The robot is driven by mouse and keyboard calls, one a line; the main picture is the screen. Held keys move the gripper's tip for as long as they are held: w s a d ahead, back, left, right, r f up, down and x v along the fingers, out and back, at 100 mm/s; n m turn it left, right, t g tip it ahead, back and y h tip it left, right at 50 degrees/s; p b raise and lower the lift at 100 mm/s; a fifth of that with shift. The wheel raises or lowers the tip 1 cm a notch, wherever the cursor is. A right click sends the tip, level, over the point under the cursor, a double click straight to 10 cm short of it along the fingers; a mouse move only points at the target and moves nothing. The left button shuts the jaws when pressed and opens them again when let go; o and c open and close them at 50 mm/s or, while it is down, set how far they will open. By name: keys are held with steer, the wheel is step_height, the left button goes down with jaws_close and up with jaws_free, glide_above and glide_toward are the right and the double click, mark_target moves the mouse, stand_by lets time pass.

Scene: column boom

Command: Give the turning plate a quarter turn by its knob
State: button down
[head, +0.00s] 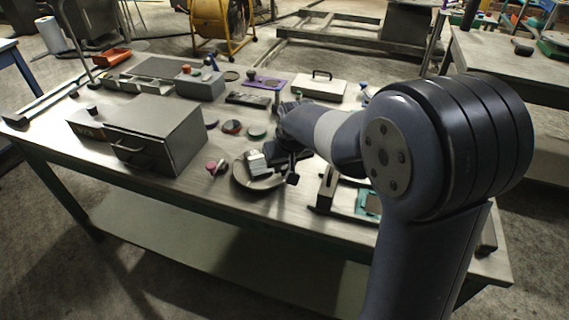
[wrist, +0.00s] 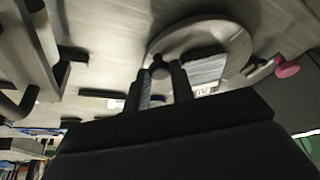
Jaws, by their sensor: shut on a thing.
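The turning plate (head: 241,180) is a round grey disc on the workbench, left of my arm in the head view. It also shows in the wrist view (wrist: 238,42), with a light grey ribbed block (wrist: 205,70) on it. The dark round knob (wrist: 159,67) stands near the plate's rim, between my fingertips. My gripper (wrist: 160,84) is shut on this knob. In the head view my gripper (head: 277,160) is over the plate and hides part of it, and I cannot make out the knob there.
A grey box with a handle (head: 155,132) stands left of the plate. A pink-topped piece (head: 211,166) is close beside the plate. A frame with a teal part (head: 367,203) is to the right.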

steer(key=shift+w+d+n, duration=0.2)
steer(key=shift+w+n, duration=0.15)
steer(key=shift+n, duration=0.35)
steer(key=c, duration=1.2)
jaws_free()
steer(key=shift+y, duration=0.3)
steer(key=v, duration=1)
steer(key=shift+r, duration=0.4)
